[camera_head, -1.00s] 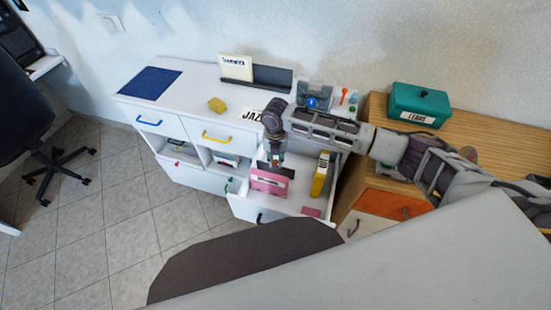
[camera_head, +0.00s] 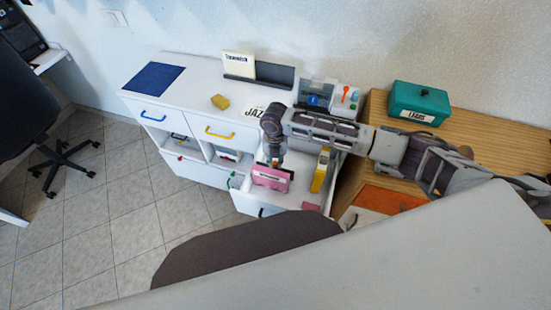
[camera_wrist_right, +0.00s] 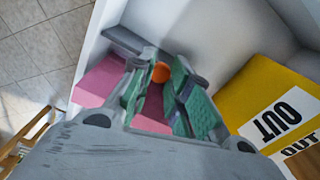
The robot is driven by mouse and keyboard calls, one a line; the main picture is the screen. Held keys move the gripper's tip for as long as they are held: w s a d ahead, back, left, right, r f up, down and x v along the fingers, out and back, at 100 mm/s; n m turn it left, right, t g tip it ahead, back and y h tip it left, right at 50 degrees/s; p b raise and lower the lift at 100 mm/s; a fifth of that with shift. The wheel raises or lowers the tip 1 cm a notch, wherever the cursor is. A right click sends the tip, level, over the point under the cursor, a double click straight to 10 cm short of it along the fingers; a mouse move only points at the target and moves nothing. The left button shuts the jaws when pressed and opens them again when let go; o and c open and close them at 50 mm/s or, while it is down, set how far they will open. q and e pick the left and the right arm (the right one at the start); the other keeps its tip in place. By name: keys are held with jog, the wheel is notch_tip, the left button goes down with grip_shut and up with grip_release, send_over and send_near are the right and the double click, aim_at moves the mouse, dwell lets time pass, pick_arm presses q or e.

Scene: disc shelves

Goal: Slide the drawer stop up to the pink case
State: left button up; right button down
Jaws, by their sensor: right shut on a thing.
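The pink case (camera_head: 270,179) stands in the open white drawer, and part of it shows in the right wrist view (camera_wrist_right: 97,82). My right gripper (camera_head: 276,162) reaches down into the drawer just behind the case. In the wrist view its green-padded fingers (camera_wrist_right: 160,92) are shut around an orange knob (camera_wrist_right: 160,73), which seems to belong to the drawer stop, a dark grey plate (camera_wrist_right: 128,42) beside the pink case. The fingers hide much of the stop, and I cannot tell whether it touches the case. My left gripper is not in view.
A yellow case (camera_head: 321,170) marked OUT (camera_wrist_right: 278,112) stands to the right in the drawer. A flat pink piece (camera_head: 311,206) lies near the drawer's front right. The white cabinet top (camera_head: 195,85) holds a blue mat and a yellow block. A teal box (camera_head: 418,101) stands on the wooden cabinet.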

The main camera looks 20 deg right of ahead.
jog(key=c, duration=1.3)
grip_release()
jog(key=shift+c, duration=0.2)
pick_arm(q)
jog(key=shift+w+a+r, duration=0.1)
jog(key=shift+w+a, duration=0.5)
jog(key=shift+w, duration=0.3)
pick_arm(e)
jog(key=shift+o, duration=0.2)
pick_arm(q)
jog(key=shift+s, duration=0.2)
pick_arm(e)
jog(key=shift+r, duration=0.45)
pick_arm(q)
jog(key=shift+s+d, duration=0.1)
pick_arm(e)
notch_tip(320, 180, up, 11)
